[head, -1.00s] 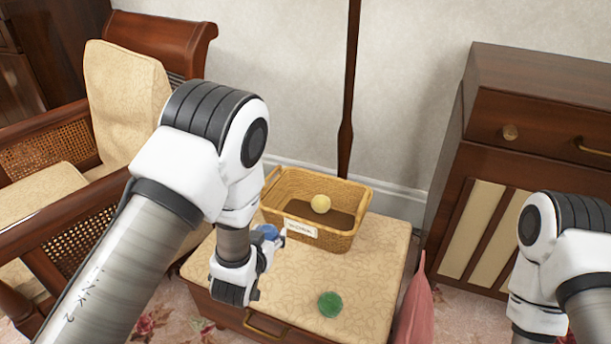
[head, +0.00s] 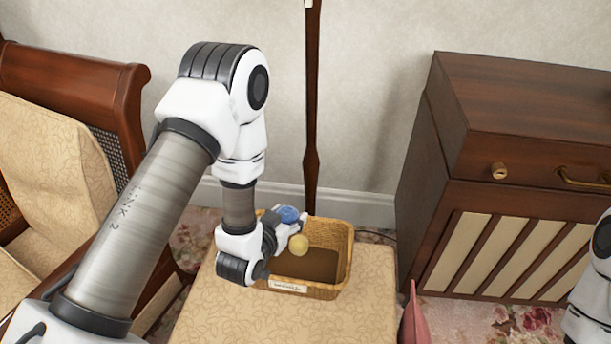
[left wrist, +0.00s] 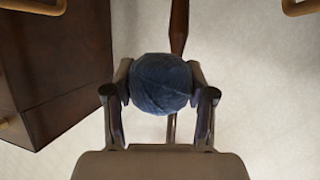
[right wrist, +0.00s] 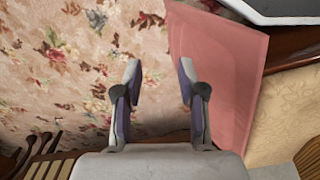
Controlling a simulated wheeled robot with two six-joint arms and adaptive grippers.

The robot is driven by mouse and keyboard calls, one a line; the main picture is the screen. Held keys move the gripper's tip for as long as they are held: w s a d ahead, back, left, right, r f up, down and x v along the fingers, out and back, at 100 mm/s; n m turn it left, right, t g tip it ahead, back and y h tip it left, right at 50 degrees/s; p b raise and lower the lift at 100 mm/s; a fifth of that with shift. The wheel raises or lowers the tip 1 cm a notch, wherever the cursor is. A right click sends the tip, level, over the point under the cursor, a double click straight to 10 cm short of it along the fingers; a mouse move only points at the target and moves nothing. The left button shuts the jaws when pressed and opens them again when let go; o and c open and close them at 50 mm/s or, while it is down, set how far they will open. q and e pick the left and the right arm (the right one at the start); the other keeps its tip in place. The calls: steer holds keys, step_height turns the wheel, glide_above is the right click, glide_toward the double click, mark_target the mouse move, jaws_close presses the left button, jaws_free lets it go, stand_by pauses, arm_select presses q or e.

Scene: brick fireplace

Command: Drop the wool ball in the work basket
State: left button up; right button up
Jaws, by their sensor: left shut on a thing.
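My left gripper (head: 288,228) is shut on a blue wool ball (head: 289,214). The ball also shows between both fingers in the left wrist view (left wrist: 161,83). In the head view it appears above the left part of the wicker work basket (head: 343,262); its exact height is hard to tell. The basket stands on a cream patterned stool top and has a white label on its front. My right gripper (right wrist: 159,72) is open and empty in the right wrist view.
The stool top (head: 225,318) is bare in front of the basket. A wooden cabinet (head: 520,130) stands at right, a cane armchair (head: 75,75) at left. A dark pole (head: 312,130) rises behind the basket. Pink cloth (right wrist: 215,75) lies beside the right gripper.

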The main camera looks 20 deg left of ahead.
mark_target(287, 210)
arm_select(q)
steer(key=shift+w+a, duration=0.1)
steer(key=shift+f+b, duration=0.35)
steer(key=shift+b, duration=0.25)
step_height(287, 210, down, 5)
steer(key=b, duration=0.4)
steer(key=shift+r, duration=0.1)
steer(key=shift+s, duration=0.2)
steer(key=o, duration=1.2)
steer(key=shift+r, duration=0.1)
step_height(287, 210, up, 10)
steer(key=shift+f, duration=0.1)
